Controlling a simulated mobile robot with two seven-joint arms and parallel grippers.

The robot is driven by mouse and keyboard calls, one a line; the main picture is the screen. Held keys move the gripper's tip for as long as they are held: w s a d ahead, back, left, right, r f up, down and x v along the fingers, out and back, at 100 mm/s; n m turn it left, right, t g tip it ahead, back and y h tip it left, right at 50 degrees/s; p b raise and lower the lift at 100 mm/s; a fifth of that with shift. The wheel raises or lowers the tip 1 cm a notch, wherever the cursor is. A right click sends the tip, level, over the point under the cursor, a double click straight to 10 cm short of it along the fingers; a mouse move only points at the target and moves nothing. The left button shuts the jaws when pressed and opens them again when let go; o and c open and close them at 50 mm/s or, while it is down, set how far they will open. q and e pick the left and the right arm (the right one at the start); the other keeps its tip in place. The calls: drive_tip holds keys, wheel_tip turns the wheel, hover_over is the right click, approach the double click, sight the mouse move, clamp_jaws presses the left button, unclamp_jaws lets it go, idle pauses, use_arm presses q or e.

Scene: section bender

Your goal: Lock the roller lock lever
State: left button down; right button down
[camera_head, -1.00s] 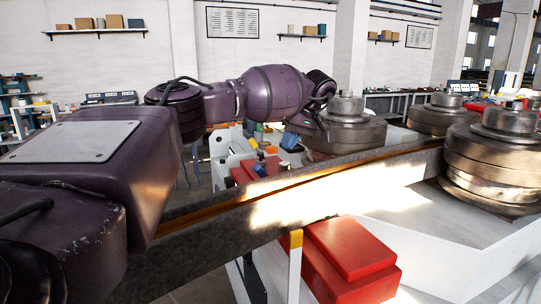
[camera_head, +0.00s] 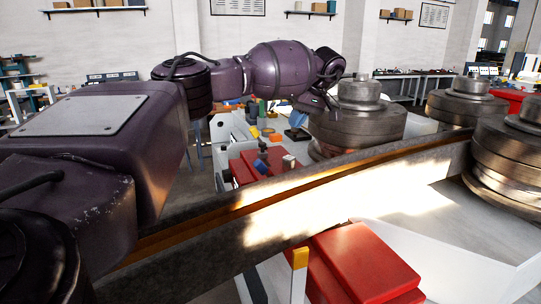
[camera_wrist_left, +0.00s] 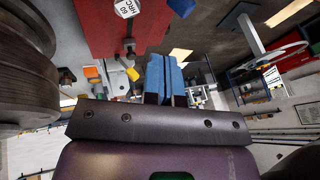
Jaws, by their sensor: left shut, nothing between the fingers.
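My left arm reaches in from the left in the head view. Its gripper (camera_head: 298,118) hangs beside the rear steel roller stack (camera_head: 357,128), partly hidden by the wrist. In the left wrist view the blue fingers (camera_wrist_left: 164,76) are shut and empty. Just left of them is a small dark lever with a yellow end (camera_wrist_left: 131,72), below a red housing (camera_wrist_left: 108,28) with a white round "HRC 60" label. It appears to be the lock lever, apart from the fingers, but I cannot be sure. The roller (camera_wrist_left: 24,70) is at the left edge. My right gripper is out of view.
A long steel section (camera_head: 330,205) crosses in front of the gripper. More roller stacks (camera_head: 466,105) stand to the right. A red box (camera_head: 365,262) sits low in front, and another red housing (camera_head: 275,165) lies behind the section. Open floor shows behind my arm.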

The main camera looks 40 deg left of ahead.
use_arm(q)
drive_tip(key=p, duration=0.1)
approach(264, 171)
drive_tip(key=w+a+f, duration=0.2)
drive_tip(key=w, duration=0.1)
drive_tip(key=shift+w+a+f, duration=0.2)
drive_tip(key=shift+w+a, duration=0.05)
drive_tip(key=shift+s+a+f+p, duration=0.35)
drive_tip(key=shift+s+f, duration=0.15)
drive_tip(key=shift+s, duration=0.2)
drive_tip(key=shift+s+a+f+p, duration=0.25)
drive_tip(key=shift+s+a+f, duration=0.1)
drive_tip(key=shift+s+f, duration=0.3)
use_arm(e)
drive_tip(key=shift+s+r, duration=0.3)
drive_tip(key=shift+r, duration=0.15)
use_arm(q)
drive_tip(key=shift+s+r, duration=0.1)
